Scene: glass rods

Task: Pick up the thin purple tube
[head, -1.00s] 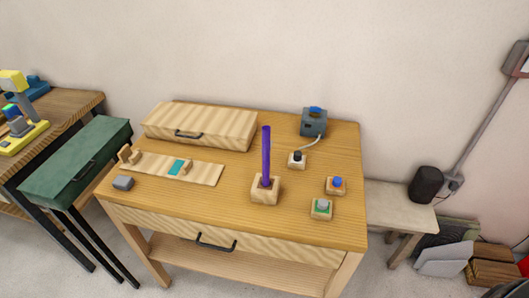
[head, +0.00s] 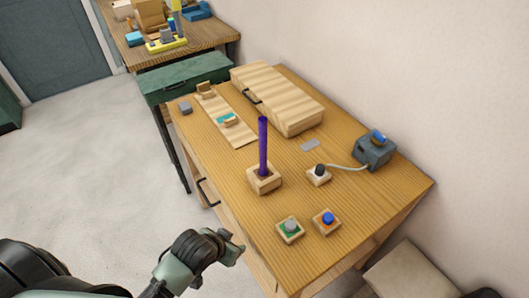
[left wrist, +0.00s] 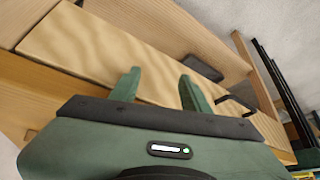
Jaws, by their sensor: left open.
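The thin purple tube (head: 263,147) stands upright in a light wooden block (head: 264,181) on the wooden table. My left gripper (head: 236,246) is at the front edge of the table, low and apart from the tube. In the left wrist view its two green fingers (left wrist: 160,88) are spread and empty, facing the drawer front (left wrist: 110,50). The tube does not show in the left wrist view. My right gripper is not in either view.
A black-knobbed block (head: 318,174) is cabled to a grey-blue device (head: 374,151). A wooden case (head: 280,97) and a flat board (head: 226,117) lie further back.

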